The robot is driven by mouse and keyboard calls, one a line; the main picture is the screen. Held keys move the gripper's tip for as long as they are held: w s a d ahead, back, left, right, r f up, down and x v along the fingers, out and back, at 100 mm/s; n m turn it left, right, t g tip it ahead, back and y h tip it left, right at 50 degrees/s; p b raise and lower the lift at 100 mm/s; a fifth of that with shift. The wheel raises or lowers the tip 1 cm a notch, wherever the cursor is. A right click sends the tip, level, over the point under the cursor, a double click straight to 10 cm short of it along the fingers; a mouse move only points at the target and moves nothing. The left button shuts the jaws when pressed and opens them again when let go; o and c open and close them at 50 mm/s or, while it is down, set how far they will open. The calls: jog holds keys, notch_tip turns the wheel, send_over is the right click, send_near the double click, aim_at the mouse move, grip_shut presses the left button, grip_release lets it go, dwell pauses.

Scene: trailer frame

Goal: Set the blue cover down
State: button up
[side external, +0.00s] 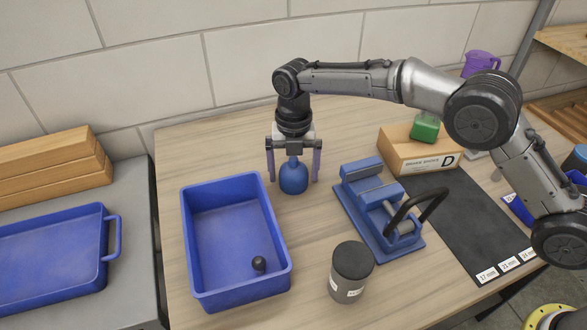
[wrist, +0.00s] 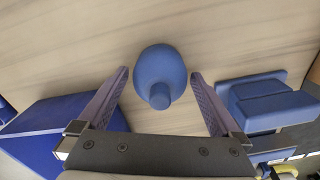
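The blue cover (side external: 293,178) is a rounded dome with a narrow knob on top. It stands upright on the wooden table, between the blue bin and the blue clamp fixture. In the wrist view the cover (wrist: 160,70) is at the upper middle, knob toward the camera. My gripper (side external: 294,180) points down over it with one purple finger on each side. In the wrist view my gripper (wrist: 159,73) is open, with a gap between each finger and the cover. Neither finger touches it there.
A deep blue bin (side external: 188,235) holding a small black knob-like piece (side external: 259,265) is at left. The blue clamp fixture (side external: 372,222) with a black handle is at right. A dark jar (side external: 352,268) stands in front. A cardboard box (side external: 410,158) and black mat (side external: 455,235) lie farther right.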

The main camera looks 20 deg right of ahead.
notch_tip(320, 180, up, 11)
jog(key=shift+r, duration=0.7)
